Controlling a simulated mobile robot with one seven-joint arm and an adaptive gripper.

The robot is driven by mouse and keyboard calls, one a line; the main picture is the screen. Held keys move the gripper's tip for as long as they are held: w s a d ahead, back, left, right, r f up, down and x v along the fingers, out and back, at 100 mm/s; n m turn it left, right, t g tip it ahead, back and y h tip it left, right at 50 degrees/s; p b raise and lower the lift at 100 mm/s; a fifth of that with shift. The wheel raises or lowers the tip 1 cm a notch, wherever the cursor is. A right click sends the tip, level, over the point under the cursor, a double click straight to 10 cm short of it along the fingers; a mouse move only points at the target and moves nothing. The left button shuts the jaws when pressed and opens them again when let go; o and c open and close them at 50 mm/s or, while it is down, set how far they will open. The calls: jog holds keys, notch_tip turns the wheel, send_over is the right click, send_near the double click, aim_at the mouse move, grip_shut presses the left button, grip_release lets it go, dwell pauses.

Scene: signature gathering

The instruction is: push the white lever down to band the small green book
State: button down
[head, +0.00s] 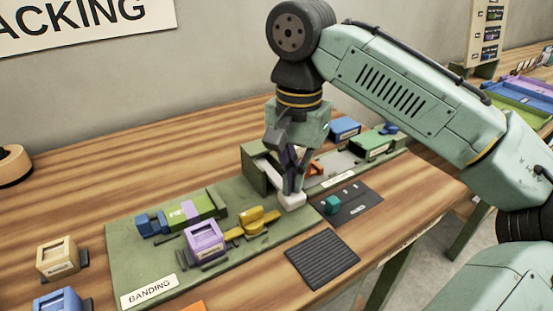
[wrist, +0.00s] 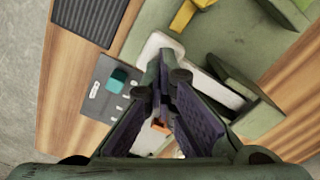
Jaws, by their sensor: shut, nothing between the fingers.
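A green board labelled BANDING (head: 255,255) lies on the wooden table. A small green book (head: 178,217) lies on it, between a blue block and a green stop, with a lilac strip across it. The white lever (head: 291,201) is at the board's right end, beside a green upright housing; it also shows in the wrist view (wrist: 157,43), partly behind my fingers. My gripper (head: 292,190) is shut and empty, pointing down, with its fingertips at the lever's white end. I cannot tell whether they touch it. The fingertips also show in the wrist view (wrist: 165,72).
A purple block (head: 205,242) and a yellow piece (head: 252,222) sit on the board. A dark tray with a teal block (head: 332,205) and a black ribbed mat (head: 321,259) lie right of it. Blue and green boxes (head: 370,146) stand behind.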

notch_tip(320, 180, up, 8)
jog(key=p, duration=0.6)
jog(key=shift+f, duration=0.25)
